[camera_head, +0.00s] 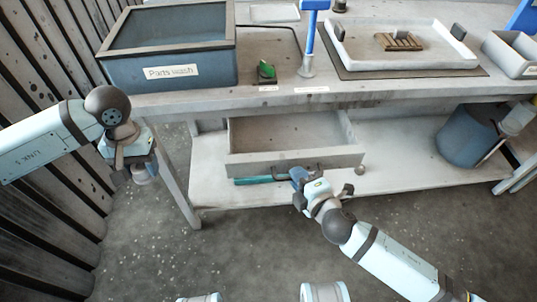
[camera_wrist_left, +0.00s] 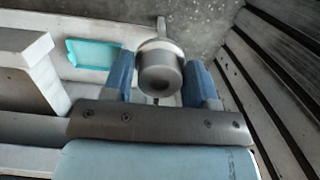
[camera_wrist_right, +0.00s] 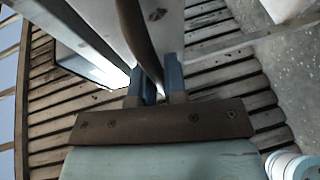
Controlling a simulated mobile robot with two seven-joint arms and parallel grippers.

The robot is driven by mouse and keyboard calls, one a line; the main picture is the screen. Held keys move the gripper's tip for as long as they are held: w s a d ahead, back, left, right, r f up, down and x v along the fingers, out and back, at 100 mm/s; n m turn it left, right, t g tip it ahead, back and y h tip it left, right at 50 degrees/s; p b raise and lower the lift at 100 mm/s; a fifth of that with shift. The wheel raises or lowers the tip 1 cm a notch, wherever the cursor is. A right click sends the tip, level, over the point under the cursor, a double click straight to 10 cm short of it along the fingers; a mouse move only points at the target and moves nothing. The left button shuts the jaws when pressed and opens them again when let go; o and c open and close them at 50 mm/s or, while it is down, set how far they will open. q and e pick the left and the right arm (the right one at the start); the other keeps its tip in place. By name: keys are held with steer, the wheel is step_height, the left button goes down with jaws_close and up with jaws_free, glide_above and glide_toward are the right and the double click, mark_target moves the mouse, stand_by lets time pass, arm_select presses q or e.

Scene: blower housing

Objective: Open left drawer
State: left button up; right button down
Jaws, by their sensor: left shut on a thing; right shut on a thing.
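The drawer (camera_head: 293,161) under the bench is pulled out, and its inside looks empty. My right gripper (camera_head: 304,178) is at the dark handle (camera_head: 312,168) on the drawer front. In the right wrist view the fingers (camera_wrist_right: 157,82) are shut on the dark curved handle bar (camera_wrist_right: 138,35). My left gripper (camera_head: 140,160) is off to the left of the bench. It is shut on a grey metal cylindrical part (camera_wrist_left: 160,72) with a thin shaft, held in the air between the blue fingers. Only a little of this part shows in the head view.
A blue-grey parts wash bin (camera_head: 125,73), a green part (camera_head: 266,70), a blue post (camera_head: 308,40) and a white tray (camera_head: 345,58) stand on the bench. A teal item (camera_head: 255,181) lies below the drawer. A bucket (camera_head: 465,137) stands on the lower shelf. A slatted wall (camera_head: 45,60) is close at left.

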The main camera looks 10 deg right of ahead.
arm_select(q)
steer(key=shift+r, duration=0.15)
arm_select(e)
steer(key=shift+s, duration=1.35)
steer(key=c, duration=1.2)
jaws_free()
arm_select(q)
steer(key=shift+r+p, duration=0.25)
steer(key=shift+p, duration=0.05)
arm_select(e)
steer(key=v, duration=1.2)
